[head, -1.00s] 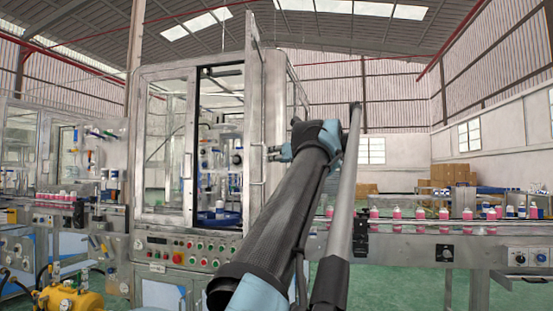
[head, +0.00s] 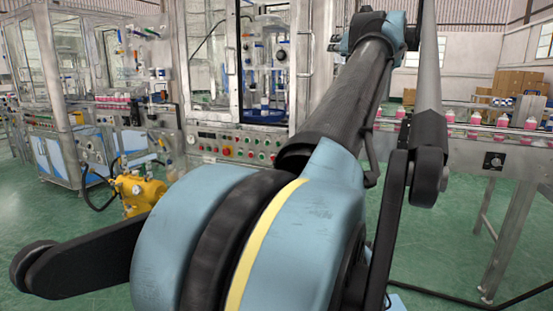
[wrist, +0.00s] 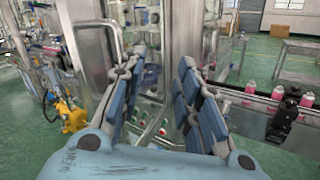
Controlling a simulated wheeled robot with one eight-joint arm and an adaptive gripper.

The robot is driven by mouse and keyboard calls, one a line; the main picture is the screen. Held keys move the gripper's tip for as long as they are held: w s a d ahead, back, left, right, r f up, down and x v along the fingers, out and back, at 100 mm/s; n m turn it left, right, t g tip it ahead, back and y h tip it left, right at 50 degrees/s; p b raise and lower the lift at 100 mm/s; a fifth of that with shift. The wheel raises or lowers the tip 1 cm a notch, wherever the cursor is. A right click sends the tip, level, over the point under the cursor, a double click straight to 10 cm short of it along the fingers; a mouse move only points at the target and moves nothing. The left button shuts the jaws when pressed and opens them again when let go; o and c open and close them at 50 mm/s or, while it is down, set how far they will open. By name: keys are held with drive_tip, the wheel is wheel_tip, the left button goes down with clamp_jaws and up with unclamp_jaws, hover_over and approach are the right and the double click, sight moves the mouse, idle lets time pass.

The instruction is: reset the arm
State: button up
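My gripper (wrist: 160,72) shows in the wrist view with its two blue-padded fingers spread and a clear gap between them. Nothing is held in the gap. Beyond the fingers stand the metal frame and glass of the crimping machine (wrist: 178,25). I cannot tell the distance from the fingertips to it. In the head view my arm reaches forward and up to the right, in front of the machine's control panel (head: 212,145). My gripper cannot be made out clearly there.
A conveyor (head: 455,133) with several pink-bodied cans (head: 502,122) runs at the right. A yellow pump (head: 137,190) with hoses stands on the green floor at the left. Cardboard boxes (head: 507,84) are stacked at the back right. Open floor lies at lower left and right.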

drive_tip(key=w+d+f+m+g+h, duration=0.1)
drive_tip(key=w+d+f+m+h, duration=0.1)
drive_tip(key=d+f+m+h, duration=0.95)
wheel_tip(320, 180, down, 15)
drive_tip(key=s+m+g+y, duration=0.2)
drive_tip(key=m+g, duration=0.4)
drive_tip(key=m, duration=0.7)
drive_tip(key=s+a+f+m+g+y, duration=0.2)
drive_tip(key=s+a+f+m+g, duration=0.1)
drive_tip(key=f, duration=0.6)
drive_tip(key=s+a+f+m+g+y, duration=0.2)
drive_tip(key=s+a+f+m+g, duration=0.1)
drive_tip(key=s+a+f, duration=0.3)
drive_tip(key=s+a+f+m+g+y, duration=0.3)
drive_tip(key=s+f, duration=0.5)
drive_tip(key=f, duration=0.6)
drive_tip(key=shift+a+m+g, duration=0.3)
drive_tip(key=shift+a+m, duration=0.15)
drive_tip(key=shift+a, duration=0.45)
drive_tip(key=shift+w+f, duration=0.2)
drive_tip(key=shift+w, duration=0.3)
